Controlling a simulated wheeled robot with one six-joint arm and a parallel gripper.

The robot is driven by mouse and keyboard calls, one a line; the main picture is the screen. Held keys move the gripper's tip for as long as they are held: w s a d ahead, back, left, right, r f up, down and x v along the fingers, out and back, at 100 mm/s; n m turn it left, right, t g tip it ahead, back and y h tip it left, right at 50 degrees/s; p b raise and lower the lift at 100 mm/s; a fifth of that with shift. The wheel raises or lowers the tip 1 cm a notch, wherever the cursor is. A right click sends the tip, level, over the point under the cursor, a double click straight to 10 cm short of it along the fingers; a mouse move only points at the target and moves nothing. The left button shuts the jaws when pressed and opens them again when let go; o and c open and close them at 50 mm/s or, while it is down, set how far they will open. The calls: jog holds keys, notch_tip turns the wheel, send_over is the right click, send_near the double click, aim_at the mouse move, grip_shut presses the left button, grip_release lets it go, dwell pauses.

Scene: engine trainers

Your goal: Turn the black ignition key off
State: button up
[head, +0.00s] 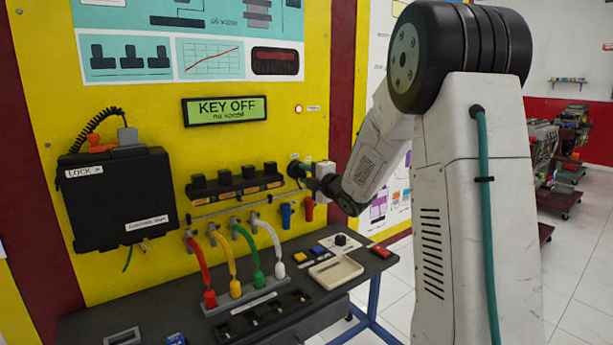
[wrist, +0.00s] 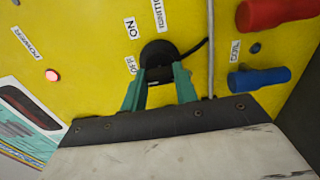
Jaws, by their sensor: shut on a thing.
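The black ignition switch (wrist: 158,49) is a round black part on the yellow panel, beside labels reading ON, OFF and IGNITION in the wrist view. The black key (wrist: 160,73) sits at its lower side, between the two green fingers of my gripper (wrist: 160,78), which is shut on it. In the head view the switch (head: 297,169) shows at the right of the panel, and my gripper (head: 313,183) reaches it from the right, partly hidden by my own arm. The display (head: 225,109) reads KEY OFF, with a smaller line below.
A red power light (head: 298,109) glows above the switch. Red and blue plugs (wrist: 258,78) and a thin grey rod (wrist: 210,40) are close to the switch. Colored leads (head: 196,270), buttons and a tray (head: 336,271) are on the bench below. A black box (head: 117,198) hangs at left.

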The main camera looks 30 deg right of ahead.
jog(key=shift+f, duration=0.1)
jog(key=o, duration=1)
jog(key=s, duration=0.7)
jog(key=shift+s, duration=0.4)
jog(key=shift+d, duration=0.1)
